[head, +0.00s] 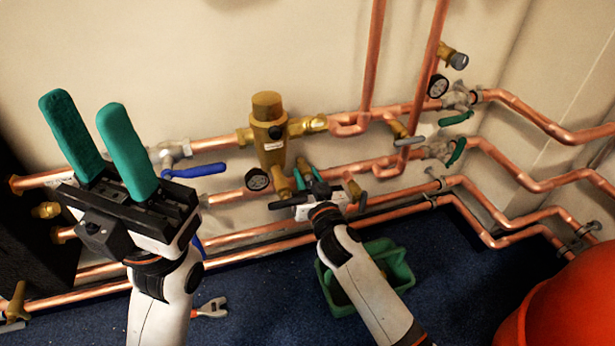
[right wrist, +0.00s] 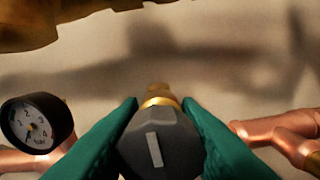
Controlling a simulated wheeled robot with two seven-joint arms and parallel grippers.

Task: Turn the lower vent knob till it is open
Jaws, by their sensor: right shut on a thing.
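The lower vent knob (right wrist: 158,150) is a dark faceted cap on a brass stem in the right wrist view. A pale bar on its face stands nearly upright, its top leaning slightly left. The green fingers of my right gripper (right wrist: 160,130) press on it from both sides. In the head view my right gripper (head: 309,176) is at the lower pipes beneath the brass valve body (head: 268,140), and mostly hides the knob. My left gripper (head: 88,112) is raised at the left, its green fingers apart and empty.
A pressure gauge (right wrist: 36,122) is left of the knob; it also shows in the head view (head: 257,179). A blue lever (head: 200,170) is right of my left gripper. A green crate (head: 392,262) and a wrench (head: 211,308) are on the floor. A red-orange object (head: 565,305) fills the lower right corner.

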